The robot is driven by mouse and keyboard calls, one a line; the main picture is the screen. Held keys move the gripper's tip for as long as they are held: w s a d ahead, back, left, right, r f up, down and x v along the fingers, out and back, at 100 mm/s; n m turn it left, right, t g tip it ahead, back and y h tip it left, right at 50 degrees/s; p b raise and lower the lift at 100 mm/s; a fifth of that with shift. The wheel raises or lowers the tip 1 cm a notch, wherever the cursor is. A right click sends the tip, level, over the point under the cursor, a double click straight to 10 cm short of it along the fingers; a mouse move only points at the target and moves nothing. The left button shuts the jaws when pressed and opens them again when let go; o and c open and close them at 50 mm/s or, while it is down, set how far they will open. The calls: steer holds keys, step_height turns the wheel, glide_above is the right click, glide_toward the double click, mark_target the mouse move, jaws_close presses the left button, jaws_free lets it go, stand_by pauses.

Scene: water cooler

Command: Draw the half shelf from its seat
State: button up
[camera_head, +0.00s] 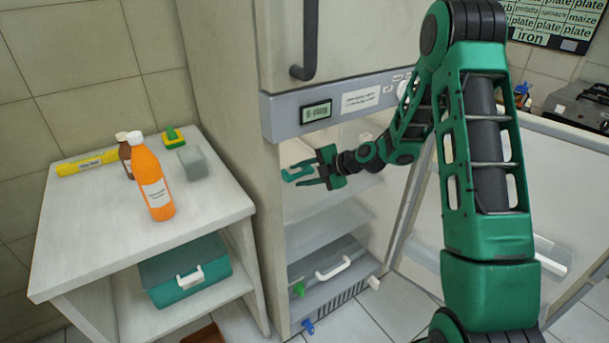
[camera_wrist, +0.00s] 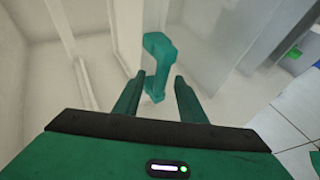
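My gripper (camera_head: 314,173) reaches into the open cooler in the head view. In the wrist view its two dark green fingers (camera_wrist: 159,80) are apart. A lighter teal bar, handle-like, (camera_wrist: 159,58) lies ahead and between them, its near end close to the fingertips; I cannot tell whether they touch. The teal piece also shows just left of the fingers in the head view (camera_head: 296,172). The half shelf's panel is hard to pick out among the pale, see-through surfaces around the teal bar. A clear shelf (camera_head: 325,222) sits lower in the cooler.
The cooler door (camera_head: 490,185) stands open to the right. A drawer with a white handle (camera_head: 333,266) is at the cooler's bottom. Left, a white side table (camera_head: 100,225) holds an orange bottle (camera_head: 150,180); a teal box (camera_head: 185,268) is below.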

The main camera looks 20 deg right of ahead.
jaws_close()
